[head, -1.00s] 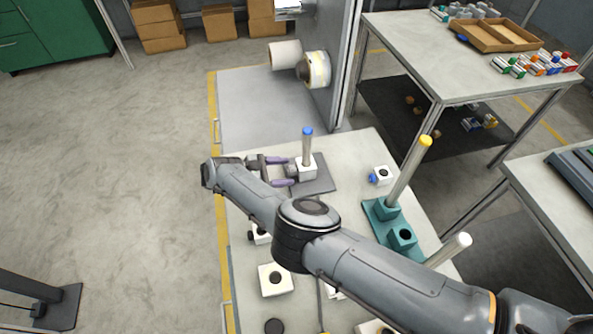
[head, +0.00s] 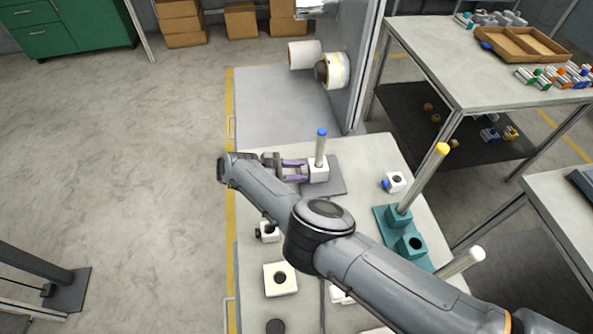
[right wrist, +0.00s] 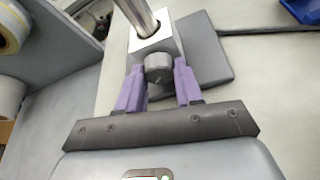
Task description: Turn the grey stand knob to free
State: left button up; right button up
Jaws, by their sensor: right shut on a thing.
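The grey stand knob (right wrist: 158,69) is a short round cylinder on the front face of a pale block (right wrist: 158,46). A metal rod (right wrist: 142,17) rises from that block. In the head view the block (head: 319,171) stands on a dark base plate (head: 332,187), and its rod (head: 320,150) has a blue tip. My right gripper (right wrist: 158,73) has its two purple fingers on either side of the knob, shut on it. In the head view the right gripper (head: 302,171) reaches the block from the left; the knob is hidden there. My left gripper is not in view.
A teal stand (head: 392,219) with a yellow-tipped rod (head: 428,173) is to the right. A small white block with a blue knob (head: 396,181) sits nearby. Other white blocks (head: 280,291) lie at the front. Rolls (head: 336,71) hang on a panel behind.

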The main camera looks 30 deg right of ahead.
jog(key=shift+f, duration=0.1)
jog(key=shift+w+f+n+g+b, duration=0.15)
jog(key=shift+n+g+b, duration=0.35)
jog(key=shift+b, duration=0.45)
jog(key=n+g+y+b, duration=0.1)
jog(key=n+g+b, duration=0.1)
jog(key=b, duration=0.5)
jog(key=shift+n+b, duration=0.3)
jog(key=shift+n, duration=0.2)
jog(key=shift+n+b, duration=0.3)
jog(key=shift+b, duration=0.45)
jog(key=shift+r, duration=0.2)
jog(key=o, duration=1)
jog(key=shift+o, duration=0.2)
jog(key=shift+r, duration=0.1)
